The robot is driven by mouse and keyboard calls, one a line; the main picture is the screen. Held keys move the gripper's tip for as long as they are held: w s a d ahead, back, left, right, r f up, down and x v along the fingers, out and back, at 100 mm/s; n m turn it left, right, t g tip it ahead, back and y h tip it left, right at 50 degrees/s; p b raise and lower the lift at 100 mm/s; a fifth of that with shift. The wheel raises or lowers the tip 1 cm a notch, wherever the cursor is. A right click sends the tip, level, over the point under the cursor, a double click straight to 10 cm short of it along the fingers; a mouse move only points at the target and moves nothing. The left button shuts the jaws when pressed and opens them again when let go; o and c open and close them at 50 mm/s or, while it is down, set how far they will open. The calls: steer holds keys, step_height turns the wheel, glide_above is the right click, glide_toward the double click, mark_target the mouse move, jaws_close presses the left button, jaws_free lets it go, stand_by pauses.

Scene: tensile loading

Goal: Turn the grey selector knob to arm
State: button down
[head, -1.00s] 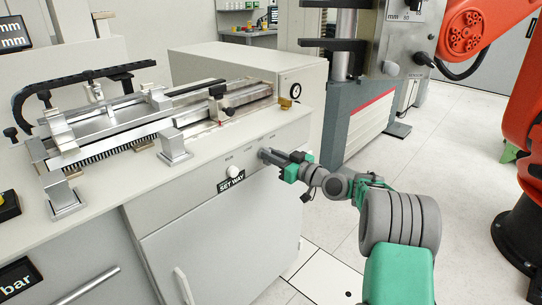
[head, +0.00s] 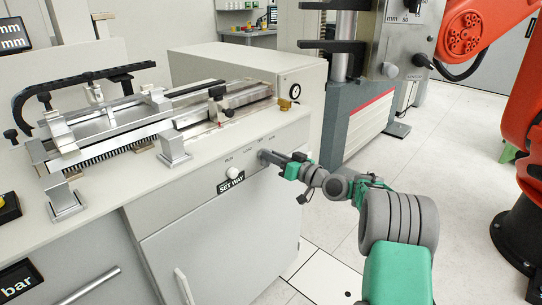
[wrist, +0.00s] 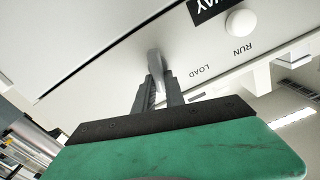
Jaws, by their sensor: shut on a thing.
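The grey selector knob (wrist: 155,62) sticks out from the pale front panel in the wrist view. Its tip is between my fingers. In the head view it is largely covered by the fingertips at the panel's right part. My gripper (head: 268,156) reaches the panel from the right, with a green body and dark grey fingers. In the wrist view the fingers of my gripper (wrist: 157,88) are closed around the knob. The labels LOAD (wrist: 200,72) and RUN (wrist: 242,49) are printed beside it; the wrist view is upside down. I cannot read which mark the knob points to.
A white round button (head: 233,172) sits left of the knob, above a dark SET WAY plate (head: 231,183). The bench top (head: 115,190) carries a metal rail fixture (head: 130,122). A grey testing column (head: 365,115) and an orange robot arm (head: 478,32) stand to the right.

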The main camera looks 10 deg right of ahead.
steer(key=shift+w+d+f+m+p, duration=0.1)
steer(key=shift+m+p, duration=0.4)
steer(key=shift+m, duration=0.95)
steer(key=shift+w+d+f+m+p, duration=0.1)
steer(key=shift+m+p, duration=0.35)
steer(key=shift+m, duration=1)
steer(key=c, duration=1.4)
jaws_free()
steer(key=v, duration=0.8)
